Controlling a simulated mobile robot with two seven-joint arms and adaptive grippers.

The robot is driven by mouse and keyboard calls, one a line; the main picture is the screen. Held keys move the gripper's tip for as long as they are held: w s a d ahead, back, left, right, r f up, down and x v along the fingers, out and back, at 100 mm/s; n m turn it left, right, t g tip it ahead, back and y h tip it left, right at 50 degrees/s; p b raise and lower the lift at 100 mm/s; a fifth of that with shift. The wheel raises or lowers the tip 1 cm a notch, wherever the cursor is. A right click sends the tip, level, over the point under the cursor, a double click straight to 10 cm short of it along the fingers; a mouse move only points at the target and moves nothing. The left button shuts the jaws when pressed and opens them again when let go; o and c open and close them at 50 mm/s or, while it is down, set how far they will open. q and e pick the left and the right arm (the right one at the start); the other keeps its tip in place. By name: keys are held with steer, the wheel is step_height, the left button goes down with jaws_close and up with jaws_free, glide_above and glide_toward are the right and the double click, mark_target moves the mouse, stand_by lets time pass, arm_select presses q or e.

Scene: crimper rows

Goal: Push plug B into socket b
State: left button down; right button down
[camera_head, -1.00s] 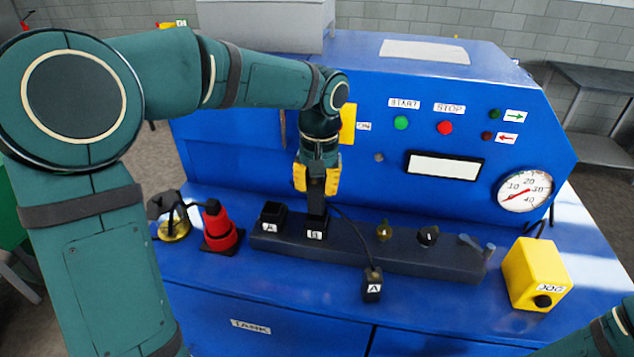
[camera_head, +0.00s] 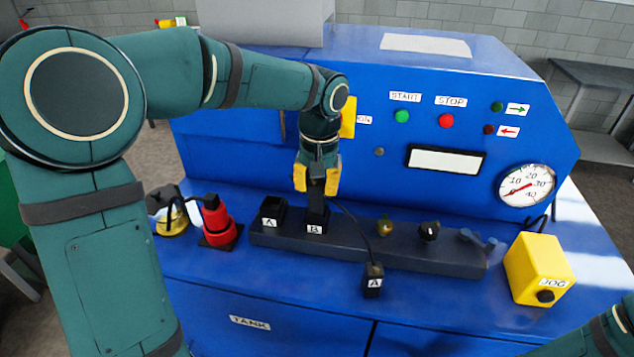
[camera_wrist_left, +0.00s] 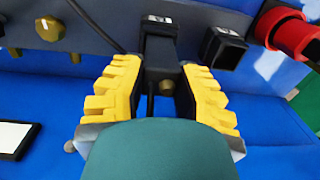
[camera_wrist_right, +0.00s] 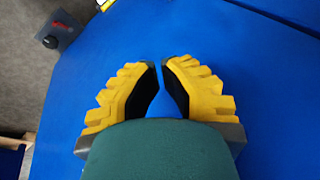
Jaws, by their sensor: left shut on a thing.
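My left gripper (camera_head: 317,180) is shut on a black plug (camera_head: 316,197), held upright at the socket marked B (camera_head: 314,222) on the dark block. The plug's lower end meets the socket's mouth; how deep it sits I cannot tell. In the left wrist view the plug (camera_wrist_left: 160,75) is between the yellow fingers, in line with the socket (camera_wrist_left: 158,28). The plug's own letter is hidden. My right gripper (camera_wrist_right: 162,68) shows only in its wrist view, empty, with a narrow gap between its fingertips.
An empty socket marked A (camera_head: 271,212) is left of socket B. Plug A (camera_head: 372,282) is in front of the block (camera_head: 345,248) with its cable. A red plug-like fitting (camera_head: 217,222) stands left, a yellow JOG box (camera_head: 537,268) right. The blue panel rises behind.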

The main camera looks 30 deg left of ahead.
mark_target(320, 183)
arm_select(q)
steer(key=shift+f+b, duration=0.5)
steer(key=shift+f, duration=0.3)
steer(key=c, duration=0.7)
jaws_free()
steer(key=shift+r, duration=0.15)
step_height(320, 183, up, 12)
steer(key=shift+d, duration=0.25)
